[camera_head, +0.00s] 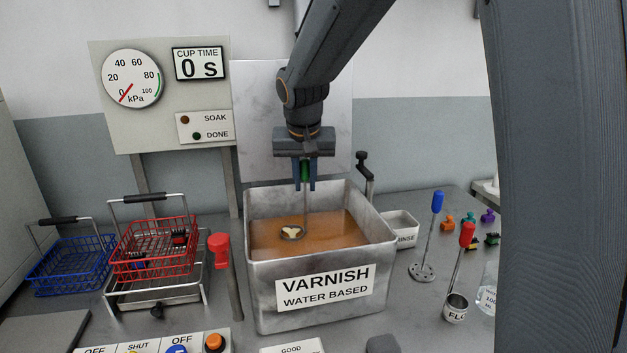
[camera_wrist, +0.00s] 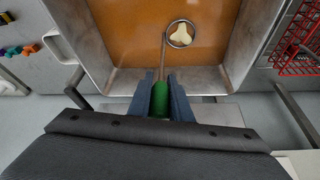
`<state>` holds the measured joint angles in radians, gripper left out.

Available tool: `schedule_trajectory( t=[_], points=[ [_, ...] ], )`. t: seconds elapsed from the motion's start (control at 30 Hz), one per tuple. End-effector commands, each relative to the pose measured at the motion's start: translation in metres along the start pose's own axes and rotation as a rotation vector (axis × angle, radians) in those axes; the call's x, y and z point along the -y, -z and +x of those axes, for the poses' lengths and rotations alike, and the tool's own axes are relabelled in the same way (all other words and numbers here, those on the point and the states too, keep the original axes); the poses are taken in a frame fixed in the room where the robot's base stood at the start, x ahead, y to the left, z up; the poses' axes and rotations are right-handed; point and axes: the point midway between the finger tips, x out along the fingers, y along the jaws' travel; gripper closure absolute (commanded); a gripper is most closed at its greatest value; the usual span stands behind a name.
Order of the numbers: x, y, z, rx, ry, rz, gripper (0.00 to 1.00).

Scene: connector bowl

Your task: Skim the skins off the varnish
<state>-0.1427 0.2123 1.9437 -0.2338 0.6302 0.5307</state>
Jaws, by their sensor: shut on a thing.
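The varnish tank (camera_head: 321,270) is an open metal box labelled "VARNISH WATER BASED", holding orange-brown varnish (camera_head: 335,229). My gripper (camera_head: 305,182) is above the tank, shut on the green handle of a skimmer (camera_wrist: 160,100). The skimmer's thin rod runs down to a round head (camera_head: 292,233) at the varnish surface. A pale cream skin (camera_wrist: 180,35) shows within the ring of the head; I cannot tell whether it rests on the skimmer or floats there. No other skin shows on the visible varnish.
A red basket (camera_head: 152,255) on a rack and a blue basket (camera_head: 68,262) stand left of the tank. A rinse container (camera_head: 403,230), a blue-handled tool (camera_head: 431,235) and a red-handled cup (camera_head: 456,305) stand to the right. A gauge panel (camera_head: 165,95) reads "0 s".

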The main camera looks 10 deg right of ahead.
Motion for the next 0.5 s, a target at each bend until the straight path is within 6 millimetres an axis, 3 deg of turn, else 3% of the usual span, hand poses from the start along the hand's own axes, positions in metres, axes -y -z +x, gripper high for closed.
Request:
schedule_trajectory(
  t=[0.13,0.5],
  points=[
    [0.011,-0.002,-0.001,0.0,0.0,-0.002,1.0],
    [-0.013,-0.016,-0.008,0.0,0.0,0.001,1.0]
  ],
)
